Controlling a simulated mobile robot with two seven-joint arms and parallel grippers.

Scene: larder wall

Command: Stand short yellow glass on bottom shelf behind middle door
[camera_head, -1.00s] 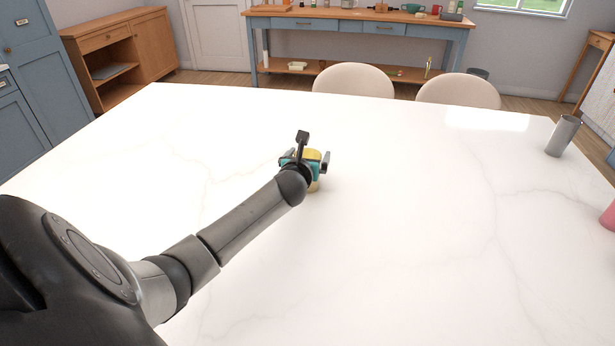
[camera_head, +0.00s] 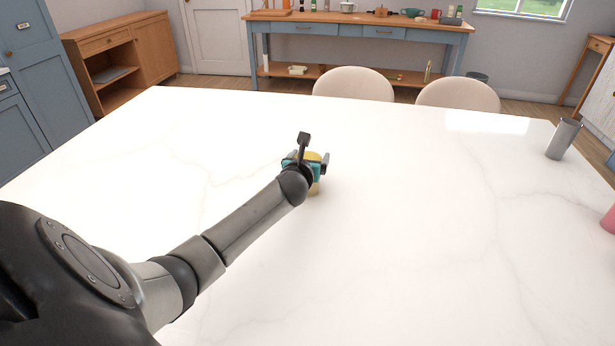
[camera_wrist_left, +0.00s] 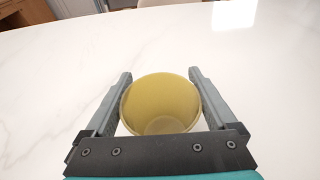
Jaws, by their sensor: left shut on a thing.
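The short yellow glass (camera_head: 315,186) is at the middle of the white table, mostly hidden behind my left gripper (camera_head: 312,162) in the head view. In the left wrist view the yellow glass (camera_wrist_left: 160,104) sits between the two grey fingers of my left gripper (camera_wrist_left: 161,95), its open rim facing the camera. The gripper is shut on it. I cannot tell whether the glass touches the table. My right gripper is not in view. No shelf behind a middle door can be made out.
The white marble table (camera_head: 400,220) is mostly clear. A grey tumbler (camera_head: 563,139) stands at its right, with a pink object (camera_head: 609,219) at the right edge. Two beige chairs (camera_head: 353,83) are at the far side. Blue cabinets (camera_head: 45,70) stand at the left.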

